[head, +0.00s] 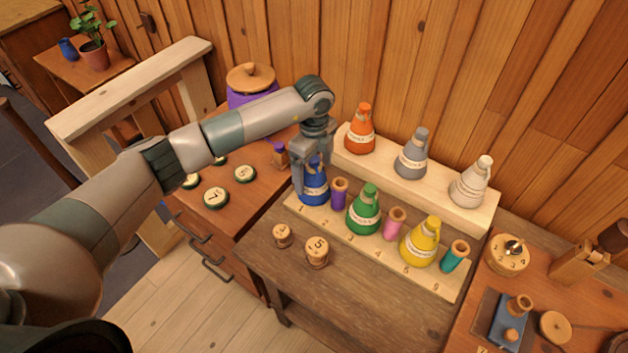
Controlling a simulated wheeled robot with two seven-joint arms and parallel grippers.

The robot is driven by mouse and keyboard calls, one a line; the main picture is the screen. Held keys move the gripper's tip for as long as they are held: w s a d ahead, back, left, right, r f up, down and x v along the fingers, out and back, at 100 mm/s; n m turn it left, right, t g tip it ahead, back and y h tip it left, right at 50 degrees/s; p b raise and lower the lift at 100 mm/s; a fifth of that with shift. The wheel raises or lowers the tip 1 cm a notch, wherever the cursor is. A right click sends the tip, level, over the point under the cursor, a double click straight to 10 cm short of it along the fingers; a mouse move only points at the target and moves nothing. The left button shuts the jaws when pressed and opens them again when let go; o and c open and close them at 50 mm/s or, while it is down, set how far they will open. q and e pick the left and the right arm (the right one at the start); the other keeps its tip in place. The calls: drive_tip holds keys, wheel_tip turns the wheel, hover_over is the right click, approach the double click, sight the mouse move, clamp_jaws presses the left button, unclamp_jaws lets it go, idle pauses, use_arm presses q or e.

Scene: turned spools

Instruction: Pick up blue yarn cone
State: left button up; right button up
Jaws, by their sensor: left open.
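The blue yarn cone (314,190) stands upright at the left end of the front light-wood rack (375,242), with a pale label band around it. My left gripper (312,180) comes down over it from above. It is open, with its fingers around the cone's upper part. The fingers hide part of the cone, and I cannot tell whether they touch it. My right gripper is not in view.
Close right of the blue cone stand a purple spool (339,195) and a green cone (364,210). A pink spool, a yellow cone (420,241) and a teal spool follow. Behind, a raised step (436,193) holds orange, grey and white cones. Numbered wooden spools (317,252) stand in front.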

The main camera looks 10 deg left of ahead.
use_arm(q)
wheel_tip(320, 180, down, 2)
drive_tip(key=shift+p, duration=0.45)
drive_tip(key=shift+f, duration=0.6)
drive_tip(key=shift+w, duration=0.1)
drive_tip(key=c, duration=1.6)
drive_tip(key=shift+r, duration=0.1)
wheel_tip(320, 180, up, 17)
drive_tip(key=b, duration=0.5)
drive_tip(key=shift+r, duration=0.5)
